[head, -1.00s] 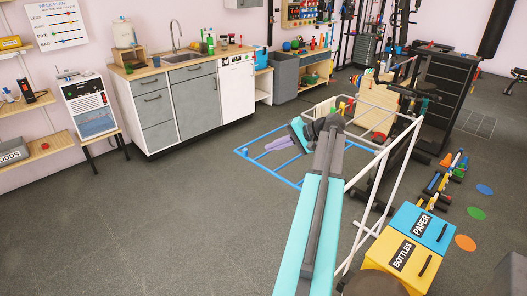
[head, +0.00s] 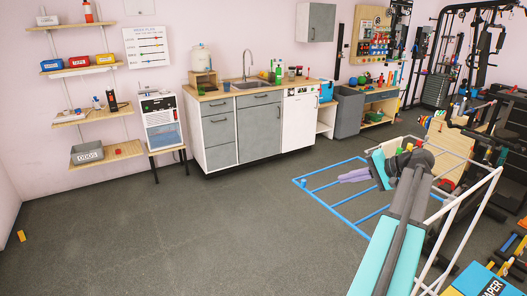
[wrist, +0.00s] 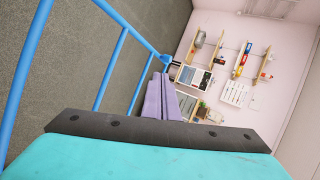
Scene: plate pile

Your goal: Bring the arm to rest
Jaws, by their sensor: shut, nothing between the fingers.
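My arm reaches up from the lower right of the head view, with teal and dark grey links. At its end my gripper (head: 353,176) points left, its lavender fingers close together and empty. In the head view they overlap a blue bar frame (head: 318,205) near the floor; I cannot tell whether they touch it. In the wrist view my gripper (wrist: 163,85) shows as two lavender fingers side by side, with nothing between them. The blue bars (wrist: 120,48) run past on the left there.
White rails (head: 470,228) stand close to the right of my arm. A yellow and blue bin (head: 480,282) marked PAPER sits at the lower right. A grey sink cabinet (head: 258,131) and wall shelves (head: 108,157) line the back.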

